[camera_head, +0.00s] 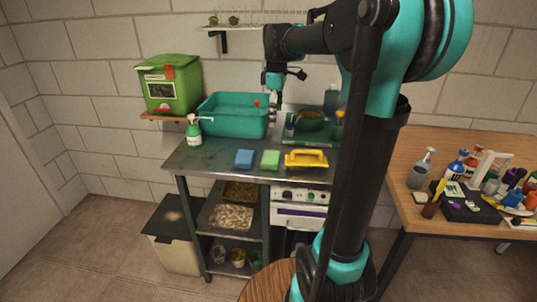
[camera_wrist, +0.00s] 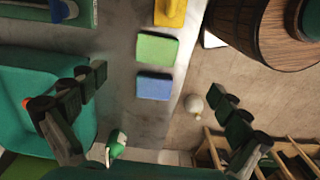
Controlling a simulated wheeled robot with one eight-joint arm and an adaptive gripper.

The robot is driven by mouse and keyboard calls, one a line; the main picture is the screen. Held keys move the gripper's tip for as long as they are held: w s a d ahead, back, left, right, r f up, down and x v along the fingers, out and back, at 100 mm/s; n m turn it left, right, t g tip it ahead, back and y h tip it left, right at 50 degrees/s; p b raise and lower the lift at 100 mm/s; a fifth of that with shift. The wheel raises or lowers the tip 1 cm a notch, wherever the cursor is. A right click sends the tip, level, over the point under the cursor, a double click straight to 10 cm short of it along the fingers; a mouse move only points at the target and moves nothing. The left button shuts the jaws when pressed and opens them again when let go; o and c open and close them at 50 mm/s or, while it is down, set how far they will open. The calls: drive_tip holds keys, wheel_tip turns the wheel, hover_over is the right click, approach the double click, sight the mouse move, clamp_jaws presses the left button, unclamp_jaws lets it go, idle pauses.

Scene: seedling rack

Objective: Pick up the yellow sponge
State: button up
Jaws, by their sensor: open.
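The yellow item (camera_head: 306,159), the only one on the metal table resembling the yellow sponge, has a raised handle-like top and lies near the front edge. A green sponge (camera_head: 270,160) and a blue sponge (camera_head: 244,159) lie left of it. In the wrist view the yellow item (camera_wrist: 170,12) is cut off by the top edge, beyond the green sponge (camera_wrist: 157,48) and the blue sponge (camera_wrist: 154,86). My gripper (camera_wrist: 160,88) is open and empty, its fingers wide apart. In the head view my gripper (camera_head: 275,88) hangs above the back of the table, away from the yellow item.
A teal tub (camera_head: 234,113) and a green-white spray bottle (camera_head: 194,131) stand left. A tray (camera_head: 318,143) with a bowl lies behind the yellow item. A wooden table (camera_head: 420,150) with bottles and tools stands right. The table front around the sponges is clear.

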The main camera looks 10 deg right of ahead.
hover_over(275, 157)
wheel_tip(275, 157, down, 11)
drive_tip(key=shift+w+a+r, duration=0.1)
drive_tip(key=shift+f, duration=3)
drive_tip(key=c, duration=0.8)
drive_tip(key=shift+o, duration=0.2)
drive_tip(key=shift+r, duration=0.15)
wheel_tip(275, 157, up, 20)
drive_tip(key=shift+o, duration=0.4)
